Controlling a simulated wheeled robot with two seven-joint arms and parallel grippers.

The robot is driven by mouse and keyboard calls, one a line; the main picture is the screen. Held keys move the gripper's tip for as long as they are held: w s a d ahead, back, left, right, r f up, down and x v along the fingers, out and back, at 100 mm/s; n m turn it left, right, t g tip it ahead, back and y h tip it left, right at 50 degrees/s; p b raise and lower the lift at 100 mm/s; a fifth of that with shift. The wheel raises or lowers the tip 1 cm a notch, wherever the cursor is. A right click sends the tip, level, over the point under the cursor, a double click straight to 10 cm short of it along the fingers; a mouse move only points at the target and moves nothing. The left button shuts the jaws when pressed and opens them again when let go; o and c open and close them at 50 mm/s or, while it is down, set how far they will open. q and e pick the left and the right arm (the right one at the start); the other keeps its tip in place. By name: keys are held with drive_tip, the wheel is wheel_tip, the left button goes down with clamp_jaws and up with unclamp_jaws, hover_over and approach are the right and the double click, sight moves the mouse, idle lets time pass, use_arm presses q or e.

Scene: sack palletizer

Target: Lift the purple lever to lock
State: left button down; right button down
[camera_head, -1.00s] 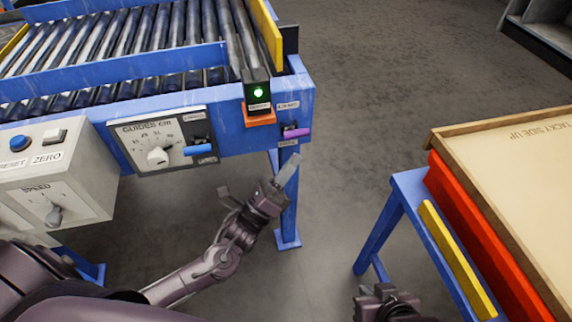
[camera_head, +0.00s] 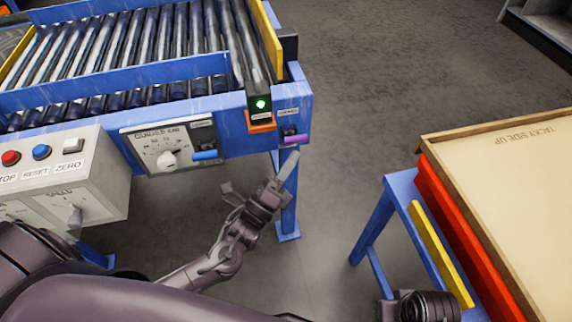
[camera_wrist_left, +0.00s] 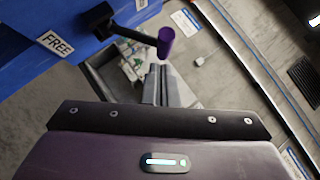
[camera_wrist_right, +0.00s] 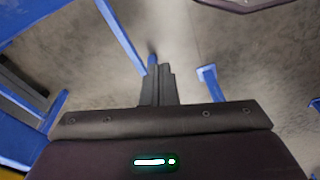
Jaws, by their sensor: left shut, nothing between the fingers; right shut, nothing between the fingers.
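The purple lever (camera_head: 296,138) sticks out from the blue conveyor frame's right end. In the left wrist view its purple knob (camera_wrist_left: 166,42) sits on a dark rod, beside a label reading FREE (camera_wrist_left: 56,40). My left gripper (camera_head: 291,156) is shut and empty, its fingertips just below the lever in the head view. In the left wrist view the fingertips (camera_wrist_left: 157,70) lie just below the knob; I cannot tell whether they touch. My right gripper shows in its wrist view (camera_wrist_right: 161,66), shut and empty over the floor, away from the lever.
A blue lever (camera_head: 205,155) and guides dial (camera_head: 167,160) are left of the purple lever. A green light (camera_head: 261,104) glows above it. A grey control box (camera_head: 75,180) stands at left. A blue stand with a yellow strip (camera_head: 440,252) and boards (camera_head: 510,170) is at right.

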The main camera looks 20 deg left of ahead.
use_arm(q)
drive_tip(key=shift+w+a+r+n+g+y+p, duration=0.15)
drive_tip(key=shift+r+n+g+y+p, duration=0.6)
drive_tip(key=shift+p, duration=1.4)
use_arm(e)
wheel_tip(320, 180, down, 14)
drive_tip(key=d, duration=0.2)
drive_tip(key=shift+s+d+r+m, duration=0.15)
drive_tip(key=shift+d+r+m, duration=0.1)
drive_tip(key=shift+m, duration=0.15)
use_arm(q)
drive_tip(key=shift+n+t, duration=0.25)
drive_tip(key=shift+n, duration=0.2)
